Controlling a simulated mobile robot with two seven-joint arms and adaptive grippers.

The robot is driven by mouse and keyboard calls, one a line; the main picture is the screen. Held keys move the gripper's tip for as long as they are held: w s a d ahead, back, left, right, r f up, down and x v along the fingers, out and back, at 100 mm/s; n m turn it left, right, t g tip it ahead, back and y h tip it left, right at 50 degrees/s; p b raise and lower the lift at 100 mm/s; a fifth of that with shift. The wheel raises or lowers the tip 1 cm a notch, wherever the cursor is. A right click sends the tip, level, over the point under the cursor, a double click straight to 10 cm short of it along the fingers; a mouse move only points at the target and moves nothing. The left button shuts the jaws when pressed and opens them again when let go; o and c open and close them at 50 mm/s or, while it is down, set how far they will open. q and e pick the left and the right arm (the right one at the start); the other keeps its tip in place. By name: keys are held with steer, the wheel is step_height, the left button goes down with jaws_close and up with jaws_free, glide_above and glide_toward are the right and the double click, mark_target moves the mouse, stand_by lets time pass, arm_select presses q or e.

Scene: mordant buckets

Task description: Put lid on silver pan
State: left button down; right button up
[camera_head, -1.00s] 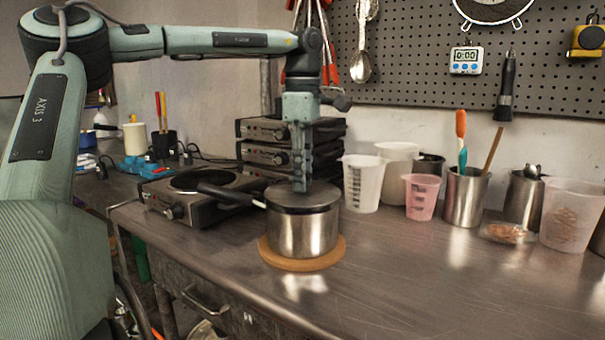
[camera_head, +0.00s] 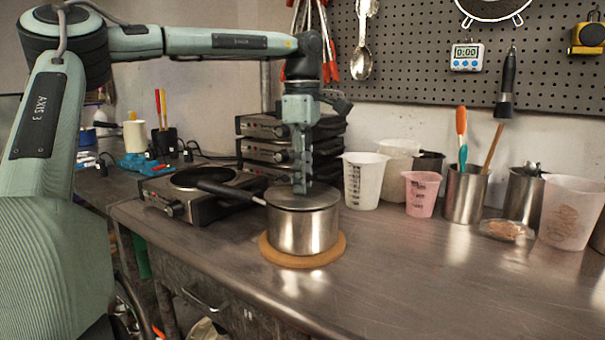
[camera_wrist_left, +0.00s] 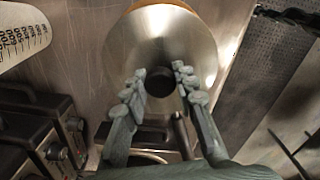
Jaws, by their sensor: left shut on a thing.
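The silver pan (camera_head: 303,232) stands upright on a round wooden trivet (camera_head: 333,256), its black handle (camera_head: 228,192) pointing left. The grey metal lid (camera_head: 322,198) lies level on top of the pan, its edge lined up with the rim as far as I can see. My left gripper (camera_head: 300,187) points straight down over the middle of the lid and is shut on its knob. In the left wrist view the fingers (camera_wrist_left: 160,84) are either side of the black knob (camera_wrist_left: 153,79), with the lid (camera_wrist_left: 170,42) around it. My right gripper is not in view.
A hot plate (camera_head: 190,203) is left of the pan, partly under its handle. Stacked hot plates (camera_head: 278,150) stand behind. A white measuring jug (camera_head: 362,182), a pink cup (camera_head: 421,194) and a utensil pot (camera_head: 465,195) line the back right. The front right of the bench is clear.

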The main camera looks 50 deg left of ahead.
arm_select(q)
steer(key=shift+f, duration=0.2)
steer(key=c, duration=1.1)
jaws_free()
steer(key=shift+c, duration=0.2)
step_height(320, 180, up, 12)
